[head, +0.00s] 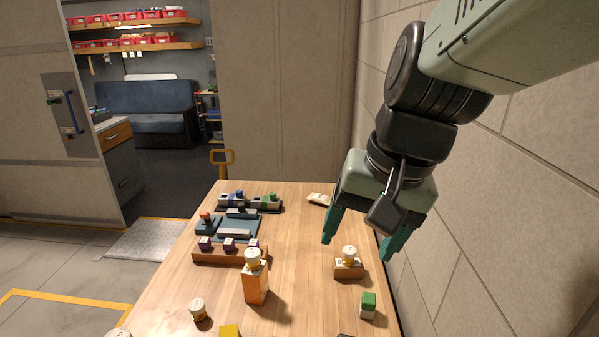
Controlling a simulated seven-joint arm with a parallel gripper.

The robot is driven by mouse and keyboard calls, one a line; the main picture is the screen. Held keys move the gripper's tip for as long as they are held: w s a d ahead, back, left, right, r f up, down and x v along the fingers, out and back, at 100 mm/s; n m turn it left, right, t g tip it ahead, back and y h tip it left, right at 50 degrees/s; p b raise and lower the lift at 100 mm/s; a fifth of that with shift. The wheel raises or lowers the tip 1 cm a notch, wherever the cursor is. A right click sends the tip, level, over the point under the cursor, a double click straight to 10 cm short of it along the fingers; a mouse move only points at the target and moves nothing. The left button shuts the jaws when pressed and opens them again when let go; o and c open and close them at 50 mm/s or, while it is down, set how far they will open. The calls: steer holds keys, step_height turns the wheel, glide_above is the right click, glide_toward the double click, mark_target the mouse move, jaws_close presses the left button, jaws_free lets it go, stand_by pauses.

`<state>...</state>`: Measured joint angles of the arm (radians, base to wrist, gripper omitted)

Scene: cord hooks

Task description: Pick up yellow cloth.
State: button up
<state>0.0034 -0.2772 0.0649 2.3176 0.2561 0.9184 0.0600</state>
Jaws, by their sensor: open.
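A yellow thing (231,330) shows at the bottom edge of the head view, on the table's near part. It is cut off by the frame, and I cannot tell whether it is cloth. A pale cream flat item (319,199) lies at the table's far right, left of my gripper; it may be folded cloth or paper. My gripper (357,248) is open and empty, with its green fingers pointing down over the table's right side. In the picture its fingers flank a white-capped jar on a small wooden block (348,270).
On the wooden table (300,270), an orange block with a white-capped jar (255,285) stands mid-table. A rack with purple pieces (228,253) and blue trays (235,222) are at left. A green-and-white block (368,305) is front right. A wall borders the right side.

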steer(key=w+a+f+m+g+y, duration=0.2)
steer(key=w+a+f+g, duration=0.1)
steer(key=w+a+f, duration=0.3)
steer(key=m+g+y, duration=0.3)
steer(key=m+y, duration=0.3)
steer(key=m, duration=0.1)
glide_toward(230, 331)
steer(key=d+r, duration=0.4)
steer(key=r, duration=0.4)
steer(key=a+f+m+y, duration=0.1)
steer(key=f, duration=0.2)
steer(key=a+f+m+y, duration=0.1)
steer(key=f+m, duration=0.1)
steer(key=f, duration=0.1)
steer(key=s+a+f+m, duration=0.1)
steer(key=f, duration=0.3)
steer(key=shift+a+f+m+t+y, duration=0.15)
steer(key=shift+a+m+t+y, duration=0.15)
steer(key=shift+a+t+y, duration=0.1)
steer(key=x, duration=1.1)
steer(key=shift+s, duration=0.1)
steer(key=shift+c, duration=0.4)
steer(key=c, duration=1)
